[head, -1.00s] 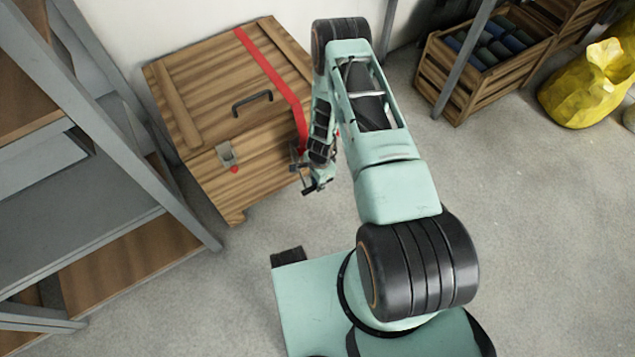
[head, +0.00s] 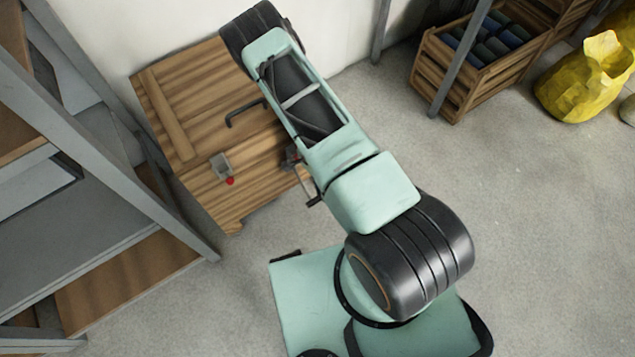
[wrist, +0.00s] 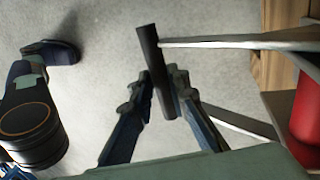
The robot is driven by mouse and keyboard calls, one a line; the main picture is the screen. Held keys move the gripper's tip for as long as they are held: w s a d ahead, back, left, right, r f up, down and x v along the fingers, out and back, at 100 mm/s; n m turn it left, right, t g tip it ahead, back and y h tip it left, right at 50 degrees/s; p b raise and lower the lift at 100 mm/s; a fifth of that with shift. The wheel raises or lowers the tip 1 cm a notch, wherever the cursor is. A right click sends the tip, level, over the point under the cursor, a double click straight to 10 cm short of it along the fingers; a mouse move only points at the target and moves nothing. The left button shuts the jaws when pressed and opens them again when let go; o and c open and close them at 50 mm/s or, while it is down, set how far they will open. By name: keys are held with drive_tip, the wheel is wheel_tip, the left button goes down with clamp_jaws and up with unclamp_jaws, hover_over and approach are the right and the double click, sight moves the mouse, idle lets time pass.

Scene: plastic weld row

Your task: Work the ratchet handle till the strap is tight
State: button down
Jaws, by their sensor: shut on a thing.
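The ratchet handle shows in the wrist view as a dark grip bar (wrist: 155,65) on pale metal arms (wrist: 240,44) that run right toward the crate. My gripper (wrist: 159,88) is shut on this bar, with one finger on each side. In the head view the ratchet (head: 290,157) sits on the crate's right front edge, and my arm covers most of it and my gripper. The red strap (wrist: 307,122) shows at the right edge of the wrist view; in the head view my arm hides it. I cannot tell how tight it is.
The wooden crate (head: 185,125) has a black lid handle (head: 245,112) and a metal latch (head: 221,165) with a red spot. Grey shelving (head: 130,160) stands close on its left. A crate of dark rolls (head: 465,80) and a yellow bag (head: 585,80) stand back right. The floor at right is clear.

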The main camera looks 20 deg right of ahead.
drive_tip(key=shift+s+r+p, duration=0.15)
drive_tip(key=shift+r+p, duration=0.2)
drive_tip(key=shift+r, duration=1.1)
drive_tip(key=shift+w, duration=0.25)
drive_tip(key=c, duration=2)
unclamp_jaws()
drive_tip(key=shift+r, duration=0.1)
drive_tip(key=shift+o, duration=0.8)
drive_tip(key=shift+s, duration=0.2)
drive_tip(key=v, duration=1.2)
